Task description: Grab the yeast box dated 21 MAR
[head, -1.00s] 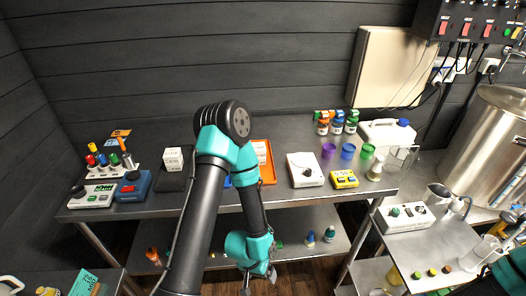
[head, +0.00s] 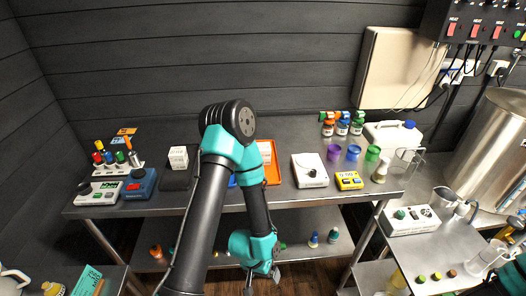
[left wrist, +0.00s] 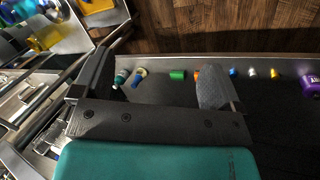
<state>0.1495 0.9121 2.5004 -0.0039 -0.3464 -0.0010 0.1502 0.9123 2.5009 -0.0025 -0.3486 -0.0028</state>
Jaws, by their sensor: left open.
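A small white box (head: 178,157) with printing stands on a black tray (head: 176,181) on the steel bench, left of my left arm in the head view. Another pale box (head: 263,150) lies in an orange tray (head: 274,176), partly hidden by my left arm. No date can be read on either box. My left gripper (head: 264,274) hangs low in front of the bench, apart from both boxes. Its spread jaws (left wrist: 155,82) show in the left wrist view, open and empty, with the lower shelf beyond. My right gripper is not in view.
A blue device (head: 137,184) and a vial rack stand at the bench's left. A white scale (head: 309,170), a yellow meter (head: 348,180) and coloured cups stand to the right. Small bottles lie along the lower shelf (left wrist: 273,110). The bench edge lies above my gripper.

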